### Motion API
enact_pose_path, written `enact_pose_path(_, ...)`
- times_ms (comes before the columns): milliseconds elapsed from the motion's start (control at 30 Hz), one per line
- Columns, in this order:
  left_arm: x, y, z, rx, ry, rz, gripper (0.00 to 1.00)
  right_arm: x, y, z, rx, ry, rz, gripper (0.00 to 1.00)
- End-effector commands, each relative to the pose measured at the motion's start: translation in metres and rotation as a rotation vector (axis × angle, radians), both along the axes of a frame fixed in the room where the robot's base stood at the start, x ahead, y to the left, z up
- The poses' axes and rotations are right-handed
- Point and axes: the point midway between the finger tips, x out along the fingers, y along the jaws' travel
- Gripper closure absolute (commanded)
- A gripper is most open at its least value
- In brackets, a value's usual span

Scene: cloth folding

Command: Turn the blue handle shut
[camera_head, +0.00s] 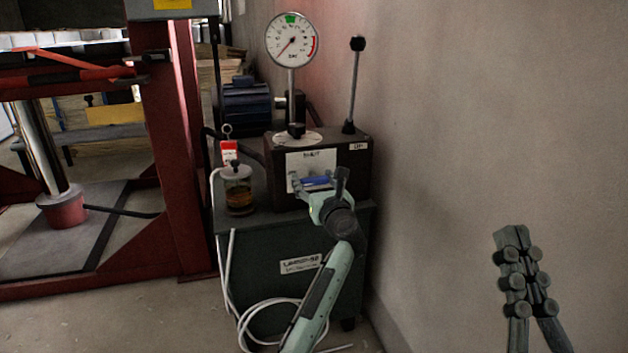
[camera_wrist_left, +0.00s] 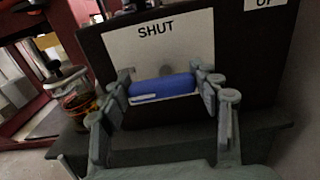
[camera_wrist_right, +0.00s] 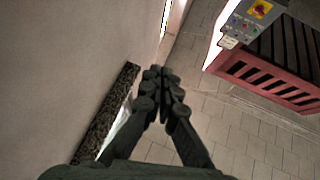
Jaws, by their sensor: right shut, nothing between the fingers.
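The blue handle (camera_head: 316,181) is on the front of a dark box (camera_head: 353,160) and lies level. In the left wrist view the handle (camera_wrist_left: 162,87) sits below the word SHUT on a white plate (camera_wrist_left: 170,50). My left gripper (camera_head: 314,187) is at the handle with its fingers spread apart, one beside each end, in the left wrist view (camera_wrist_left: 162,90). Whether they touch the handle I cannot tell. My right gripper (camera_head: 511,238) is shut and empty, well to the right, away from the box. It also shows in the right wrist view (camera_wrist_right: 158,72).
A round gauge (camera_head: 292,40) and an upright lever (camera_head: 356,85) stand on the box. A jar (camera_head: 238,190) of amber liquid stands left of it on a green cabinet (camera_head: 255,245). A red press frame (camera_head: 180,150) is at left, a plain wall (camera_head: 480,110) at right.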

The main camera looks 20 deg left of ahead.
Motion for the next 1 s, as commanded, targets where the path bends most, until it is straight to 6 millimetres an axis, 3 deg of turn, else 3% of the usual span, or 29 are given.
enact_pose_path(33, 0.0, 0.0, 0.0, 0.0, 0.0, 0.0, 0.48, 0.0, 0.0, 0.0, 0.0, -0.001, 0.0, 1.0)
enact_pose_path(200, 0.0, 0.0, 0.0, 0.0, 0.0, 0.001, 0.68, 0.0, 0.0, 0.0, 0.001, -0.002, 0.0, 1.0)
enact_pose_path(433, 0.0, 0.0, 0.002, 0.015, 0.01, 0.001, 0.68, 0.002, 0.001, 0.001, -0.005, 0.014, 0.0, 1.0)
enact_pose_path(667, 0.0, 0.0, 0.004, 0.09, 0.062, 0.002, 0.68, 0.009, 0.01, -0.02, -0.057, 0.174, 0.018, 1.0)
enact_pose_path(767, 0.001, -0.001, 0.006, 0.142, 0.097, 0.0, 0.68, 0.013, 0.014, -0.033, -0.091, 0.274, 0.026, 1.0)
enact_pose_path(900, 0.001, -0.001, 0.007, 0.233, 0.159, 0.001, 0.68, 0.032, -0.002, -0.088, -0.212, 0.523, -0.026, 1.0)
enact_pose_path(1000, 0.001, -0.002, 0.007, 0.301, 0.206, 0.0, 0.68, 0.034, -0.021, -0.13, -0.295, 0.713, -0.067, 1.0)
